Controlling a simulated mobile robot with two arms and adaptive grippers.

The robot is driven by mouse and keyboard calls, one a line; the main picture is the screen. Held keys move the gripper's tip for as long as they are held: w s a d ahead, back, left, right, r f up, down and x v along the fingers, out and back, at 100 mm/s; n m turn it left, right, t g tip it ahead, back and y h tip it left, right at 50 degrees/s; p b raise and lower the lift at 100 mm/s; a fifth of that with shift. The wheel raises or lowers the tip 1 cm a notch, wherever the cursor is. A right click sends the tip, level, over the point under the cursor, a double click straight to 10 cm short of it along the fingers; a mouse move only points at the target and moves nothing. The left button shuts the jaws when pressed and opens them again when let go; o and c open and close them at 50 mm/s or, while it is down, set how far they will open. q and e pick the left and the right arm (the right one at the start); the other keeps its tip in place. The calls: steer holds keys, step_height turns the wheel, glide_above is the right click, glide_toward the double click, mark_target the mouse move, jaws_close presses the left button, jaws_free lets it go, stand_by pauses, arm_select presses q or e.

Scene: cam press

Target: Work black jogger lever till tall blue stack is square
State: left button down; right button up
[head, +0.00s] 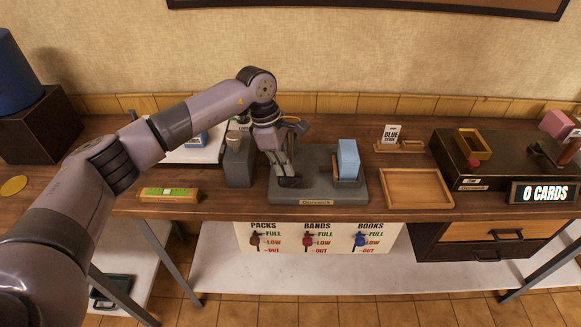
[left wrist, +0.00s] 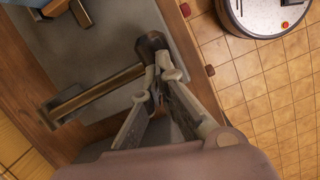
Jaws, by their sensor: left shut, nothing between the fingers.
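The tall blue stack (head: 348,160) stands upright on the right part of the grey jogger base (head: 320,190). Its finer edge alignment is too small to tell. In the left wrist view a corner of the blue stack (left wrist: 48,8) shows at the top left. My left gripper (head: 287,174) reaches down over the base's left half, left of the stack. Its fingers are shut and hold nothing. In the left wrist view the fingertips (left wrist: 163,70) are right beside the dark rounded lever knob (left wrist: 152,44); whether they touch it is unclear. My right gripper is not in view.
A grey block (head: 239,165) stands close left of the base, and a green-windowed level (head: 169,194) lies farther left. The table's front edge is close.

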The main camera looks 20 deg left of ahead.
arm_select(q)
steer(key=shift+a+r, duration=0.25)
steer(key=shift+a, duration=0.7)
steer(key=v, duration=1.2)
